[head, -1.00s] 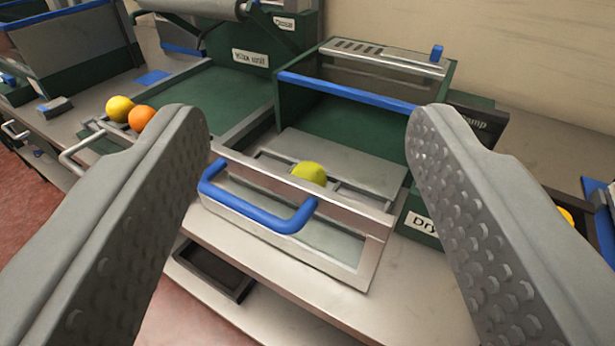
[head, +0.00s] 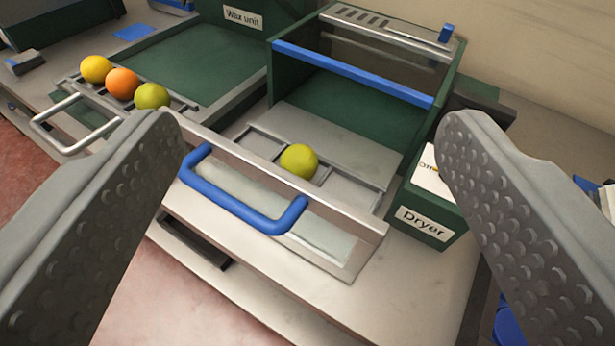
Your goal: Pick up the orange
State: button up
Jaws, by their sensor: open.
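An orange fruit (head: 122,83) sits in the middle of a row on the wax unit's metal rack at the left. A yellow fruit (head: 96,69) is on its far left side and a yellow-green fruit (head: 152,96) on its right. Another yellow-green fruit (head: 299,161) sits in the middle compartment of the dryer's pulled-out tray. My gripper (head: 312,125) is open and empty. Its two grey, studded fingers frame the dryer drawer, and the left finger's tip is just below the row of fruit in the picture.
The dryer (head: 432,205) has a blue bar across its front top and a drawer with a blue handle (head: 250,212). The wax unit's rack has a metal handle (head: 62,135). A dark slot (head: 195,240) is below.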

jog(key=w+f+n+g, duration=0.25)
jog(key=w+g, duration=0.35)
jog(key=w, duration=0.5)
jog(key=n+g, duration=0.5)
jog(key=g, duration=0.5)
send_near(300, 150)
notch_tip(300, 150, down, 10)
jog(key=shift+s+f, duration=0.15)
jog(key=shift+f, duration=0.1)
jog(key=c, duration=1.1)
jog(key=shift+o, duration=0.2)
